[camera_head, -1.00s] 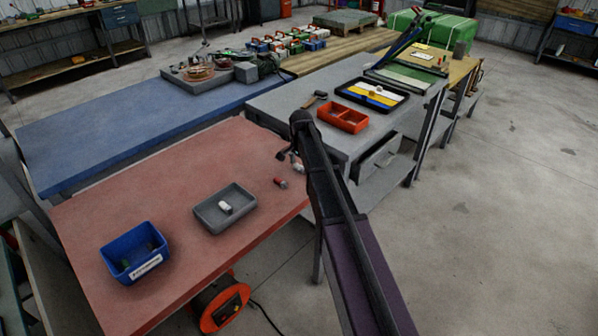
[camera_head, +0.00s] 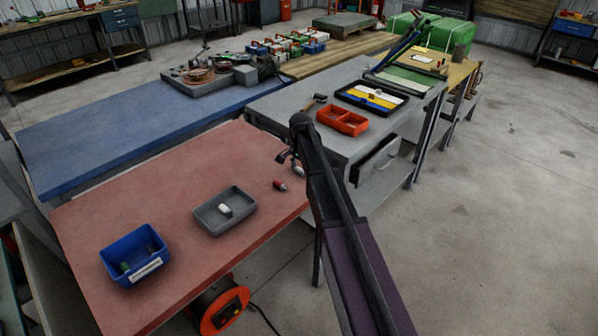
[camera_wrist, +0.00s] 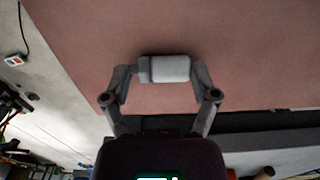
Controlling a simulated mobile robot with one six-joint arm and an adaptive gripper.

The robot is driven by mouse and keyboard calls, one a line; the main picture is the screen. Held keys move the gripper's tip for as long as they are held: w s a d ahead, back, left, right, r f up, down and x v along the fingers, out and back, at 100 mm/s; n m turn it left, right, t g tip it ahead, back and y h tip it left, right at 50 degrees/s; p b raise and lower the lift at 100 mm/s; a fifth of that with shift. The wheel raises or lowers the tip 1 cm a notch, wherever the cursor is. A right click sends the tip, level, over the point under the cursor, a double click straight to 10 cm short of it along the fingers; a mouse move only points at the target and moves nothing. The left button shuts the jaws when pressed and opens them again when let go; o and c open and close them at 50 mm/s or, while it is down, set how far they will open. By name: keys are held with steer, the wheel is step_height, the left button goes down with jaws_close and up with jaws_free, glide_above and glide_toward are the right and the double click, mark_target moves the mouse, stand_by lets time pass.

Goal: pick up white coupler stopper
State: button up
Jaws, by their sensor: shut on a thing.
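The white coupler stopper (camera_wrist: 172,69), a short white cylinder with a greyer left end, lies crosswise between the fingertips of my gripper (camera_wrist: 163,71) in the wrist view. Both fingers touch its ends, so my gripper is shut on it. The red table top shows behind it; I cannot tell whether the stopper touches the table. In the head view my gripper (camera_head: 290,158) is at the right edge of the red table, small and partly hidden by my arm. Another white piece (camera_head: 225,210) lies in the grey tray (camera_head: 207,227).
A red and grey piece (camera_head: 280,186) lies on the red table (camera_head: 150,200) near my gripper. A labelled blue bin (camera_head: 112,272) with dark and green pieces stands at the front left. A grey bench (camera_head: 275,113) with an orange divided tray (camera_head: 342,130) is behind my arm.

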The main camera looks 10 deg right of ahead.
steer(key=shift+r+p, duration=0.3)
steer(key=shift+p, duration=0.05)
steer(key=shift+c, duration=1.4)
step_height(320, 180, up, 2)
steer(key=shift+r+p, duration=0.15)
steer(key=shift+p, duration=1.05)
steer(key=s, duration=0.5)
steer(key=s+a+r+p, duration=0.1)
steer(key=s, duration=0.4)
steer(key=s+a+r+p, duration=0.1)
steer(key=s, duration=0.4)
steer(key=shift+s+a, duration=0.25)
steer(key=shift+s, duration=0.15)
step_height(320, 180, up, 4)
steer(key=p, duration=0.3)
steer(key=shift+w+f, duration=0.1)
steer(key=shift+f, duration=0.15)
